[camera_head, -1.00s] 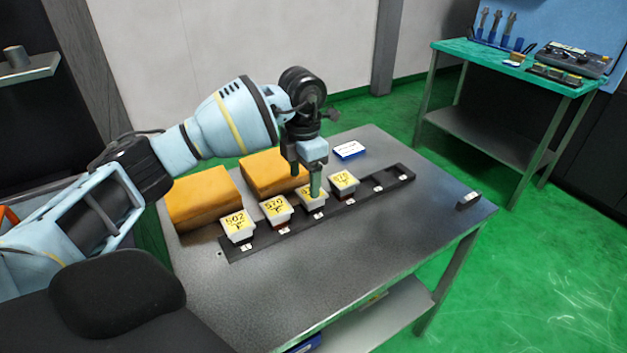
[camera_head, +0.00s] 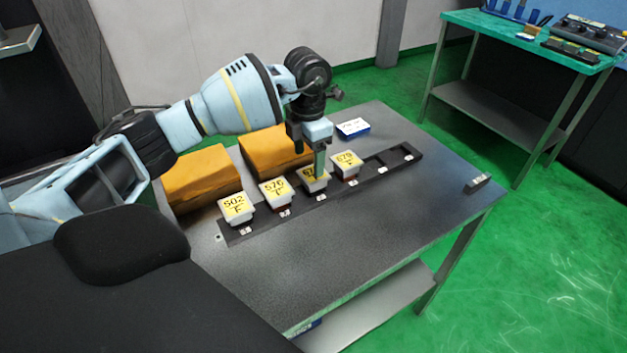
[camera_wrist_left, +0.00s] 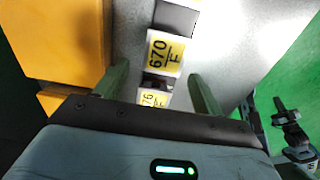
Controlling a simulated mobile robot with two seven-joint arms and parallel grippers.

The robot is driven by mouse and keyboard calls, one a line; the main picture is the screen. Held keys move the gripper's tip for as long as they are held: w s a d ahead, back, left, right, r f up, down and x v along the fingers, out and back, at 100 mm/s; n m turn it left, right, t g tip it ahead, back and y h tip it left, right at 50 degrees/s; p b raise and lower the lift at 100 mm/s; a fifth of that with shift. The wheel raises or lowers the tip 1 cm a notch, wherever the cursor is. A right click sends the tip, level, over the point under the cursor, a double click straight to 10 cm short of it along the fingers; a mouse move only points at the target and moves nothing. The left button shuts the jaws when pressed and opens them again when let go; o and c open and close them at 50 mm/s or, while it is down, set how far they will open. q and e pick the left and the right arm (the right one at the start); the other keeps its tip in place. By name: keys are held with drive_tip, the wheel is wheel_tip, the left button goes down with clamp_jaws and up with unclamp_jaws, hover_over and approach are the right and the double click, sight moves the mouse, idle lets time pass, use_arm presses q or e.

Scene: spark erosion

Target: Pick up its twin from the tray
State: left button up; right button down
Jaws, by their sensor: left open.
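A long dark tray (camera_head: 364,173) lies on the metal table. It holds several white blocks with yellow number labels. The leftmost block reads 502 (camera_head: 236,208), the second looks like 576 (camera_head: 275,193). The third block (camera_head: 312,182) is partly covered by my left gripper (camera_head: 318,165); its label is hard to read. The fourth block (camera_head: 345,164) looks like 679. In the left wrist view my left gripper (camera_wrist_left: 158,72) is open and empty. A label reading 670 (camera_wrist_left: 163,55) shows between and beyond its fingertips, and another label (camera_wrist_left: 154,99) sits nearer, partly hidden.
Two orange blocks (camera_head: 277,149) (camera_head: 201,180) stand behind the tray on the left. A blue-and-white box (camera_head: 353,128) lies behind it. The tray's right end has empty slots. A green-topped bench (camera_head: 500,30) stands at the back right.

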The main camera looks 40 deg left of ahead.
sight(313, 183)
use_arm(q)
drive_tip(key=f, duration=0.3)
drive_tip(key=d+f, duration=0.1)
drive_tip(key=f, duration=0.1)
drive_tip(key=shift+w, duration=0.3)
drive_tip(key=shift+r, duration=0.1)
drive_tip(key=c, duration=1)
